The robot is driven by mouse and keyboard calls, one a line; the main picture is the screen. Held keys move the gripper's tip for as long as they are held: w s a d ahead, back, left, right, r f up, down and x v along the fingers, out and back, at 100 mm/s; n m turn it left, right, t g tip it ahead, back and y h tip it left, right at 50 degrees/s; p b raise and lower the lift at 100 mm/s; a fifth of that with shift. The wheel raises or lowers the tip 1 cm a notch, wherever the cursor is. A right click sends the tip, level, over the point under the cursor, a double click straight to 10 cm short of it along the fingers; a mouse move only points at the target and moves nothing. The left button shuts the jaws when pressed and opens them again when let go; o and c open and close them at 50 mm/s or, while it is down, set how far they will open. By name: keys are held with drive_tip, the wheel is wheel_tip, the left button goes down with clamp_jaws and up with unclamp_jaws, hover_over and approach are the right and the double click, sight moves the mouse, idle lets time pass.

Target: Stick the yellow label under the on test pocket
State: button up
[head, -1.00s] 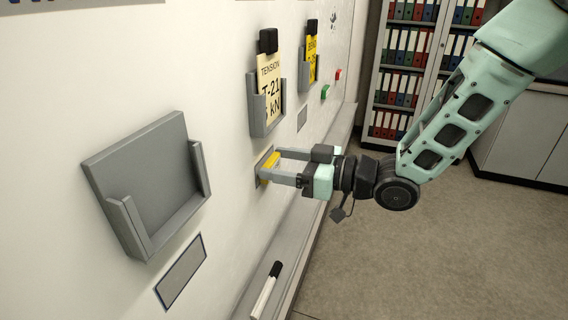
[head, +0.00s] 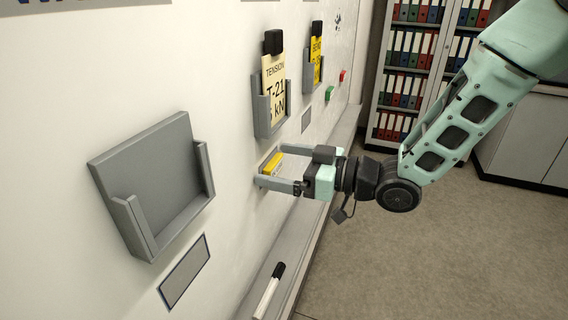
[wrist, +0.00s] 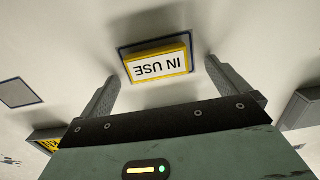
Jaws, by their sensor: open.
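The yellow label (head: 273,163) is on the white board under the pocket (head: 268,118) that holds the TENSION card (head: 274,90). In the wrist view the label (wrist: 159,65) reads IN USE, upside down in the picture. It lies over a grey, dark-blue-edged patch (wrist: 122,51) and looks nearly square to it. My gripper (head: 270,168) is open, with one finger on each side of the label and a gap to both. In the wrist view its fingers (wrist: 160,76) are also clear of the label.
A large empty grey pocket (head: 153,180) is at the left, with a bare patch (head: 185,271) below it. A BEND card pocket (head: 308,80) and its bare patch (head: 306,119) are farther along. A marker (head: 268,292) lies on the ledge (head: 300,262).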

drive_tip(key=shift+d, duration=0.1)
drive_tip(key=v, duration=0.4)
drive_tip(key=shift+s+d, duration=0.15)
drive_tip(key=shift+d, duration=0.2)
idle(0.4)
idle(0.3)
drive_tip(key=b+v, duration=0.1)
drive_tip(key=v, duration=1.6)
drive_tip(key=shift+d, duration=0.25)
